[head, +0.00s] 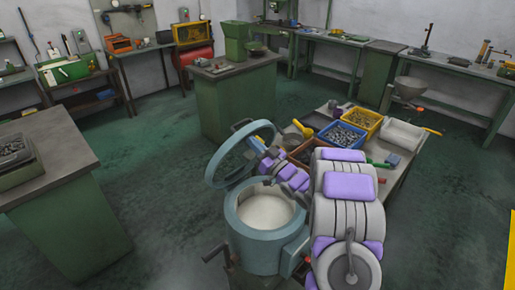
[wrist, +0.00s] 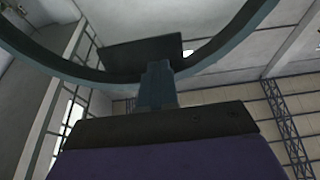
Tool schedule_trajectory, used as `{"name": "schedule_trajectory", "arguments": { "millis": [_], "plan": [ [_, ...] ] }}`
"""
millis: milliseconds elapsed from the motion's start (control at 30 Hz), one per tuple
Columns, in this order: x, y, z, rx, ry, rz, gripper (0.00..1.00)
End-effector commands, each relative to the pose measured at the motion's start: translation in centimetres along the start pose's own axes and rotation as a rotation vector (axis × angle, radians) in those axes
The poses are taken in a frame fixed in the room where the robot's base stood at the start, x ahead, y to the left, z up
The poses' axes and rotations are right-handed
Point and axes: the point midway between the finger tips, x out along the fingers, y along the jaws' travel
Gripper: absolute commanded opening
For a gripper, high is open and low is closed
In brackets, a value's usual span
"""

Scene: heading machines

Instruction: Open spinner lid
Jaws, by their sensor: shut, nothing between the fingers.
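The spinner is a blue-grey drum (head: 262,258) with a round open mouth and a pale interior, in the lower middle of the head view. Its ring-shaped lid (head: 215,168) stands raised and steeply tilted above the back left of the drum, clear of the mouth. The lid's rim (wrist: 262,12) also arcs across the top of the wrist view. My gripper (head: 258,145) is at the lid's right side, close to its rim, shut and empty. Whether it touches the lid cannot be told. My arm hides part of the drum's right side.
A table (head: 398,167) to the right holds a blue bin (head: 341,136), a yellow bin (head: 365,119) and small tools. A green cabinet (head: 60,215) stands at the left and another (head: 237,100) behind the drum. Green floor (head: 160,180) is free left of the drum.

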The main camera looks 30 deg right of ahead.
Motion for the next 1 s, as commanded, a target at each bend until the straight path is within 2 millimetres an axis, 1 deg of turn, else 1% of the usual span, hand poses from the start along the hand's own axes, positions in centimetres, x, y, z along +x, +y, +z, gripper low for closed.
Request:
{"name": "schedule_trajectory", "arguments": {
  "millis": [267, 367, 500, 700, 833, 1000],
  "plan": [
    [0.1, 0.0, -0.1, -0.001, -0.003, 0.000, 0.00],
    [1.0, 0.0, -0.4, -0.002, -0.023, -0.003, 0.00],
    [3.3, -0.1, -0.9, -0.004, -0.083, -0.005, 0.00],
    [5.8, -0.1, -0.7, -0.003, -0.169, -0.003, 0.00],
    [6.6, 0.0, -0.5, -0.002, -0.192, -0.001, 0.00],
    [6.6, 0.0, -0.3, -0.001, -0.198, 0.000, 0.00]
  ]
}}
